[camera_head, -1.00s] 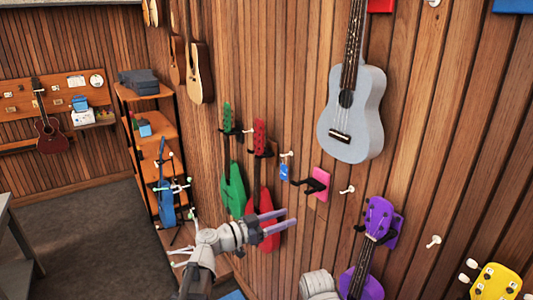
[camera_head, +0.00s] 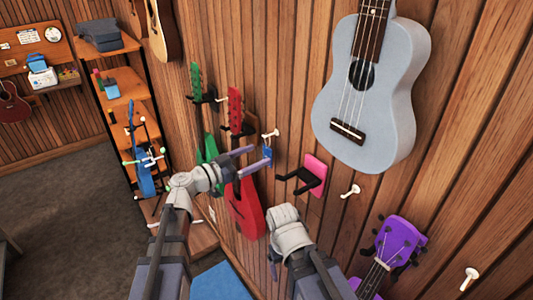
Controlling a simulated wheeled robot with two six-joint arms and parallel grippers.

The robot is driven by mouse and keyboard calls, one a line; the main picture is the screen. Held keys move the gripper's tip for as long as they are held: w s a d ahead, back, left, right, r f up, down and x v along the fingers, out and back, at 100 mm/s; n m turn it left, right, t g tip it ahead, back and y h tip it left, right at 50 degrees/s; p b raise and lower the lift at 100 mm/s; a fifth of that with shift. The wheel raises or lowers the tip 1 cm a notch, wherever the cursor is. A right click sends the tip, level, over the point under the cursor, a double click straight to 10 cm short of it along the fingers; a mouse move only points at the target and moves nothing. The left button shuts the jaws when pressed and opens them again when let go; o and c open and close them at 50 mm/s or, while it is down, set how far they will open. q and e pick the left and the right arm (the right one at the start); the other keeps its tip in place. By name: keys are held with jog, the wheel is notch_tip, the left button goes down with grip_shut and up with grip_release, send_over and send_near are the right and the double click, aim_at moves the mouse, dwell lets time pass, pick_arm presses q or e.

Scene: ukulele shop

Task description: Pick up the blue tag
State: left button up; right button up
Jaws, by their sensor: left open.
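The small blue tag (camera_head: 267,154) hangs on the wood-panelled wall below a white peg (camera_head: 271,134), between the red ukulele and the pink hook plate. My left gripper (camera_head: 249,159) is open, its two purple-grey fingers pointing right at the tag. In this view the fingertips lie at the tag's left edge and partly overlap it; I cannot tell whether they touch it. My right arm (camera_head: 290,238) shows at the lower middle, but its fingers are not visible.
A pink plate with a black hook (camera_head: 312,177) is right of the tag. Red (camera_head: 244,205) and green (camera_head: 206,148) ukuleles hang at left, a light-blue ukulele (camera_head: 375,85) above right, a purple one (camera_head: 400,240) below. A shelf (camera_head: 122,90) stands at the left.

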aim_at(267, 150)
pick_arm(q)
jog(key=shift+x, duration=2.7)
jog(key=shift+a, duration=0.1)
jog(key=c, duration=1.4)
jog(key=shift+r+p, duration=0.9)
notch_tip(267, 150, up, 2)
jog(key=shift+r+p, duration=0.1)
jog(key=shift+p, duration=1)
jog(key=v, duration=1.8)
jog(key=shift+f, duration=0.25)
grip_shut()
